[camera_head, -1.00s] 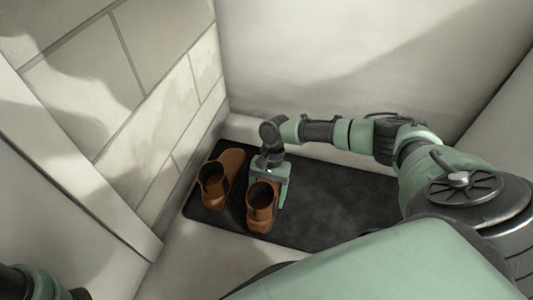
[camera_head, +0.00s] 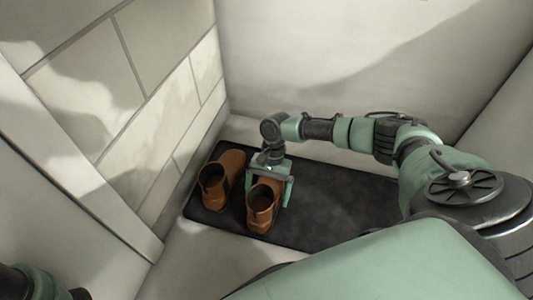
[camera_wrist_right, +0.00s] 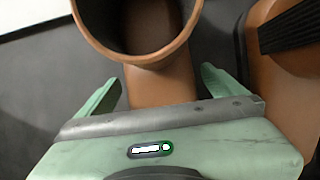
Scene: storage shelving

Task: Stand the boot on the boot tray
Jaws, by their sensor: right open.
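The brown boot (camera_head: 261,211) stands upright on the dark boot tray (camera_head: 335,203), near its left part and front edge. Its round open top faces up. It also shows in the right wrist view (camera_wrist_right: 162,92), with its cuff at the top. My right gripper (camera_head: 268,184) is open and low over the tray, behind the cuff. Its fingers (camera_wrist_right: 162,76) are on either side of the boot, with gaps visible between them and it. My left gripper is out of view; only part of my left arm shows at the lower left corner.
A second brown boot (camera_head: 219,183) stands on the tray just left of the first, close to my right gripper. A tiled wall (camera_head: 150,90) rises at the left and a plain wall (camera_head: 330,60) behind. The tray's middle is bare.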

